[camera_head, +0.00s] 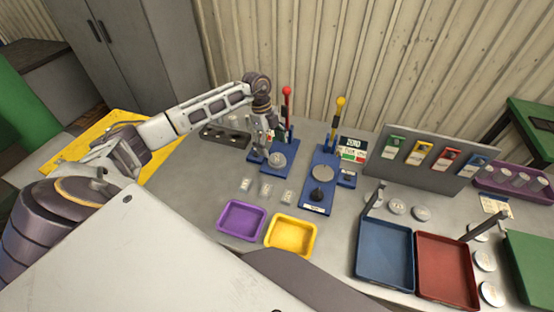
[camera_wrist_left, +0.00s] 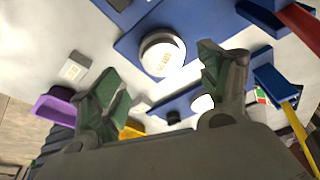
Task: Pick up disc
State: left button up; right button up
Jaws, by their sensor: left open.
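A round pale disc (camera_head: 277,160) lies on the blue base (camera_head: 276,171) of the red-handled press. In the left wrist view the disc (camera_wrist_left: 162,54) shows large, with faint gold print on top. My left gripper (camera_head: 266,147) is above and beside this disc. In the wrist view its two green-padded fingers (camera_wrist_left: 165,78) are spread apart with nothing between them; the disc shows beyond the gap. Other discs (camera_head: 398,206) lie on the table to the right. My right gripper is not in view.
The red lever (camera_head: 287,92) and yellow lever (camera_head: 340,103) stand close by. A purple tray (camera_head: 241,236) and yellow tray (camera_head: 290,251) are in front, with small blocks (camera_head: 265,189) behind them. Blue (camera_head: 384,280) and red (camera_head: 445,294) trays stand right.

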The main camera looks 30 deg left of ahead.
aim_at(277, 157)
pick_arm(q)
jog(key=shift+p+x, duration=0.5)
jog(key=shift+x, duration=2)
jog(key=shift+w+d, duration=0.1)
jog(key=shift+w, duration=0.05)
jog(key=c, duration=1.5)
jog(key=shift+r, duration=0.1)
jog(key=shift+r+b, duration=0.6)
jog(key=shift+r, duration=4.4)
